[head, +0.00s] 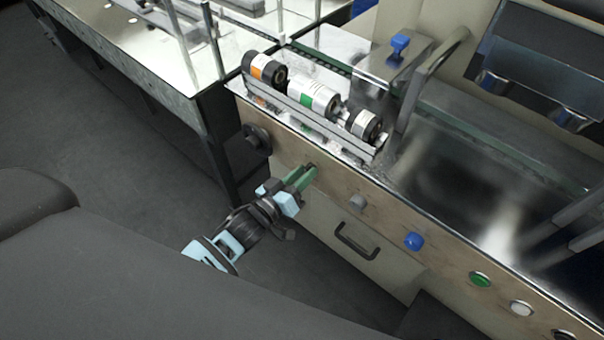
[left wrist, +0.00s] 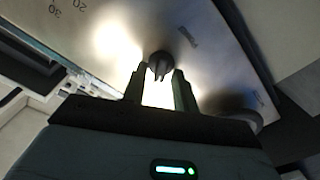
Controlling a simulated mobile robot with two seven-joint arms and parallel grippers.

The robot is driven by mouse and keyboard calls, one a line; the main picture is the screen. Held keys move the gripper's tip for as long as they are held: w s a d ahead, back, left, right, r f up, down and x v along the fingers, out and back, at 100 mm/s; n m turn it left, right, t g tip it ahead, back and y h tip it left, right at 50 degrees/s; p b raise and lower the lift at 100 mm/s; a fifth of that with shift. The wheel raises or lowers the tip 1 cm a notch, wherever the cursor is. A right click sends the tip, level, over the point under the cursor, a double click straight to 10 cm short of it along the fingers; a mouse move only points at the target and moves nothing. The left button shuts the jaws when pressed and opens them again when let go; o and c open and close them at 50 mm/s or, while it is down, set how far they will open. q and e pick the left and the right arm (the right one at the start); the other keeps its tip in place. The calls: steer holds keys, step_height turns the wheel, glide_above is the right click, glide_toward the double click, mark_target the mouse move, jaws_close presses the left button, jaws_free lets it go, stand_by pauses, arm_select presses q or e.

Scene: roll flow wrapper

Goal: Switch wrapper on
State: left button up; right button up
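The wrapper (head: 335,185) has a long metal front panel with several knobs and buttons. My left gripper (head: 303,178) reaches up to this panel at a small dark knob, which the green fingers largely hide in the head view. In the left wrist view, the dark ridged knob (left wrist: 160,63) sits just ahead of and between the two fingertips of my left gripper (left wrist: 158,80). The fingers are apart, with a visible gap on each side of the knob. My right gripper is not in view.
Other controls along the panel are a black knob (head: 257,138), a grey knob (head: 357,203), a blue knob (head: 413,241), a green button (head: 480,279) and a white button (head: 521,308). A drawer handle (head: 357,241) is below. Three rolls (head: 313,98) lie on top.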

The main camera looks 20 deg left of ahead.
arm_select(q)
jaws_close()
steer(key=shift+m, duration=0.4)
steer(key=shift+s+d+m+p, duration=0.1)
steer(key=shift+d+m+p, duration=0.1)
steer(key=shift+m, duration=2.55)
steer(key=shift+s+d+m+p, duration=0.1)
steer(key=shift+m+p, duration=0.1)
steer(key=shift+m, duration=2.55)
steer(key=shift+o, duration=0.8)
jaws_free()
